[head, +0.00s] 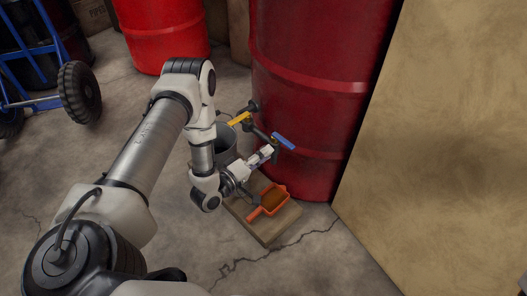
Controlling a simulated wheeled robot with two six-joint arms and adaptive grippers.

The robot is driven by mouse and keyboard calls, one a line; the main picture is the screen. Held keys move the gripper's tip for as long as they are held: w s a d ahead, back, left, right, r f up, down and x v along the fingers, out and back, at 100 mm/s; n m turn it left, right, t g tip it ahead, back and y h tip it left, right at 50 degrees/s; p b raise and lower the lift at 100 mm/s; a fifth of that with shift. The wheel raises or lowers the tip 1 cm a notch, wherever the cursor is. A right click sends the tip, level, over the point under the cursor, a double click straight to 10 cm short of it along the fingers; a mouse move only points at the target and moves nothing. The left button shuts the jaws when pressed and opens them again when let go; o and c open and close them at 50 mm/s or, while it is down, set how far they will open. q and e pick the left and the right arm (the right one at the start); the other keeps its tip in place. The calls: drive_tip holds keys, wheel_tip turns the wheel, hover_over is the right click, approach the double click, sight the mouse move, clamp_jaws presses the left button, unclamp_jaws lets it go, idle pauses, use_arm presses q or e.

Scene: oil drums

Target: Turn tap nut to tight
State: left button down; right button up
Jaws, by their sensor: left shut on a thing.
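A dark metal tap (257,133) with a yellow lever and a blue handle (284,141) is at the lower side of the dark red drum (311,85). My left gripper (267,151) is at the tap, just below and left of the blue handle. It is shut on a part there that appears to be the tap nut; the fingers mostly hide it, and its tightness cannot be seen. The yellow lever (240,118) lies above and left of the gripper. My right gripper is out of view.
A grey metal bucket (226,143) stands behind my left wrist. An orange scoop (269,203) lies on a wooden board (263,226) below the gripper. A tan panel (440,130) closes off the right. A bright red drum (160,38) and blue hand truck (30,63) stand behind.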

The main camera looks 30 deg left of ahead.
use_arm(q)
drive_tip(key=shift+m+p, duration=0.45)
drive_tip(key=shift+m, duration=0.75)
drive_tip(key=shift+f, duration=0.1)
drive_tip(key=c, duration=0.8)
unclamp_jaws()
drive_tip(key=v, duration=1.2)
